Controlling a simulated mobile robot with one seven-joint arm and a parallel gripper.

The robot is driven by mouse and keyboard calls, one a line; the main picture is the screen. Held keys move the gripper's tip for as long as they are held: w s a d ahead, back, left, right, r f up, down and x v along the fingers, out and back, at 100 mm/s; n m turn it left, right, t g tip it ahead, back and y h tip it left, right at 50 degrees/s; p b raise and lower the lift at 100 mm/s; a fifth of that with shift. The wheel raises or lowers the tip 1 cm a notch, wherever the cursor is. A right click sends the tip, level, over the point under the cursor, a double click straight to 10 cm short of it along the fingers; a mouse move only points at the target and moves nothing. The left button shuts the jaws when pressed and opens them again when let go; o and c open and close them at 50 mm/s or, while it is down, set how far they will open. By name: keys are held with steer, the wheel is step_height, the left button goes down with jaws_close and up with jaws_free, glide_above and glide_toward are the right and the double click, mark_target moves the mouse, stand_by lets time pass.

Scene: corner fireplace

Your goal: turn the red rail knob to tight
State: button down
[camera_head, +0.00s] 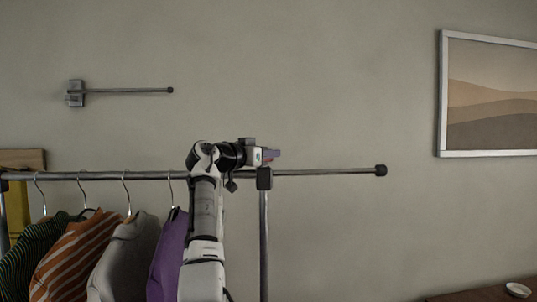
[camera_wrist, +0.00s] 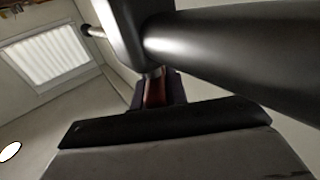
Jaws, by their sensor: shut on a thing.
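The red rail knob (camera_wrist: 154,92) shows as a dark red piece just under the black rail joint in the wrist view. My gripper (camera_head: 270,154) is raised at the rail joint in the head view, above and close to the black joint block (camera_head: 264,179). It is shut on the knob. In the wrist view a wide dark finger covers the lower middle and hides part of the knob. In the head view I cannot make out the knob clearly. No marking for tight or loose shows.
The metal clothes rail (camera_head: 325,171) runs across, with its free end at the right. Several garments, among them a purple one (camera_head: 169,255), hang left of my arm. A wall-mounted bar (camera_head: 130,91), a framed picture (camera_head: 490,95) and a wooden surface (camera_head: 475,296) are clear of it.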

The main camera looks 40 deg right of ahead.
steer(key=shift+w+a+r+m+g, duration=0.2)
steer(key=shift+r+m+g, duration=0.1)
steer(key=shift+g, duration=0.3)
steer(key=shift+s+d+f+m+g, duration=0.2)
steer(key=shift+f+m+g, duration=0.2)
steer(key=shift+g, duration=0.1)
steer(key=c, duration=1.4)
jaws_free()
steer(key=shift+a, duration=0.15)
steer(key=shift+s, duration=0.1)
steer(key=shift+a+b, duration=0.2)
steer(key=shift+b, duration=0.25)
steer(key=a+b, duration=0.6)
steer(key=a, duration=0.7)
steer(key=shift+w, duration=0.3)
steer(key=shift+a, duration=0.1)
